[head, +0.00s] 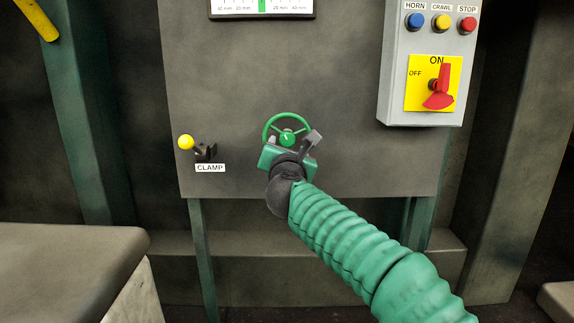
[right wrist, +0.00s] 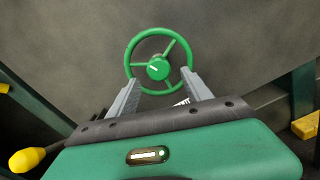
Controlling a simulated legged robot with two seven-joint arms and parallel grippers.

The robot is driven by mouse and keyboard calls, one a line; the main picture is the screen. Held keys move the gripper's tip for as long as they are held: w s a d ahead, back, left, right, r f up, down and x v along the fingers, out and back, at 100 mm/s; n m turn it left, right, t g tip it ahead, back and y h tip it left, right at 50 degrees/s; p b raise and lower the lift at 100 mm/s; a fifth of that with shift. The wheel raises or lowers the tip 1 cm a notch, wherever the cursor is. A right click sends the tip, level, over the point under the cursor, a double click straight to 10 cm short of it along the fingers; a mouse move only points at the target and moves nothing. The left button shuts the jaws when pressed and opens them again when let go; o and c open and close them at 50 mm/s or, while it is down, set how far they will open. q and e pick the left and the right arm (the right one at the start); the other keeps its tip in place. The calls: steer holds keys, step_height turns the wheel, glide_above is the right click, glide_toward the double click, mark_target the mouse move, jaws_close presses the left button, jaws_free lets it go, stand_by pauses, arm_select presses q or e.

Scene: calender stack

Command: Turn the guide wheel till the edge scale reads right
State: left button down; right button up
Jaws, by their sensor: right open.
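The green three-spoked guide wheel (head: 287,137) is on the dark panel, with a white mark on its hub. It also shows in the right wrist view (right wrist: 158,67). My right gripper (head: 301,143) is at the wheel's lower right in the head view. In the wrist view its grey fingers (right wrist: 161,78) are open, one on each side of the lower rim; I cannot tell whether they touch it. The edge scale (head: 262,8) is cut off by the top of the head view. Its green centre band and mm labels show, but no pointer can be made out. My left gripper is out of view.
A clamp lever with a yellow knob (head: 186,142) is left of the wheel. A grey control box (head: 393,75) with buttons and a red switch (head: 440,90) is at upper right. A bench-like block (head: 65,250) fills the lower left.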

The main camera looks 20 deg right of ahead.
steer(key=v, duration=1.3)
steer(key=shift+s, duration=0.2)
steer(key=shift+a, duration=0.1)
